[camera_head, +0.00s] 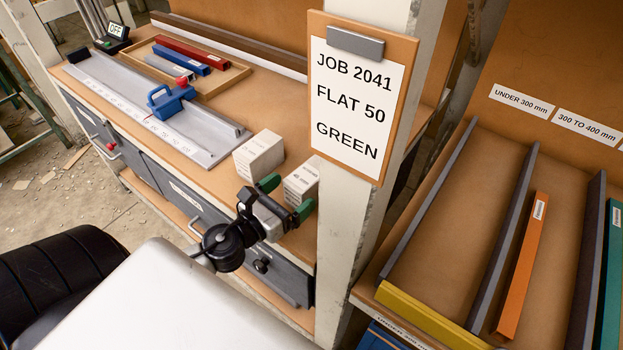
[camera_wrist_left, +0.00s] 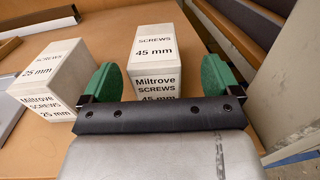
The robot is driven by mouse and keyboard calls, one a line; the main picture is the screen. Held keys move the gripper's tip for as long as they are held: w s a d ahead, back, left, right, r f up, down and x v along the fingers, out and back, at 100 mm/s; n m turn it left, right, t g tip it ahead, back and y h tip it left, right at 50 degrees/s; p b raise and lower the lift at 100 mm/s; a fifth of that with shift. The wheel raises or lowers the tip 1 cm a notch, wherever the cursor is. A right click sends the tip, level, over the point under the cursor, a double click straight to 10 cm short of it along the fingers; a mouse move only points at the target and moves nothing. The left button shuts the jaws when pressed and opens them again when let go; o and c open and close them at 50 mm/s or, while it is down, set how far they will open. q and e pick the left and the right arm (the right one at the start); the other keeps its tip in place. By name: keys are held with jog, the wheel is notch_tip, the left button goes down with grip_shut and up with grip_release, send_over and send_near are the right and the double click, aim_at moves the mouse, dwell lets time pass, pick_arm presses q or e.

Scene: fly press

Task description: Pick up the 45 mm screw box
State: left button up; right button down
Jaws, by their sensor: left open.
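The 45 mm screw box (camera_wrist_left: 157,44) is a white box with black lettering, standing on the wooden bench top. In the head view the box (camera_head: 301,183) is at the bench's right end, partly behind my gripper. My left gripper (camera_head: 288,197) is open, its green finger pads pointing at the box. In the left wrist view the gripper (camera_wrist_left: 160,82) has the box ahead, between the lines of its two pads; I cannot tell whether the pads overlap its sides. My right gripper does not show.
The 25 mm screw box (camera_wrist_left: 50,79) stands close left of the 45 mm box. A measuring fixture with a blue slider (camera_head: 170,101) and a tray of coloured bars (camera_head: 200,68) lie further left.

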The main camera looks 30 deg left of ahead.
aim_at(304, 177)
pick_arm(q)
jog(key=shift+w+d+f+p, duration=0.1)
jog(key=shift+w+p, duration=0.1)
jog(key=shift+w, duration=0.7)
jog(key=shift+w+a+f+p, duration=0.15)
jog(key=shift+w+p, duration=0.1)
jog(key=shift+w, duration=0.65)
jog(key=shift+w+d+f+p, duration=0.1)
jog(key=shift+w+d+p, duration=0.1)
jog(key=shift+w, duration=0.7)
jog(key=c, duration=1.2)
jog(key=shift+r, duration=0.1)
jog(key=shift+c, duration=0.3)
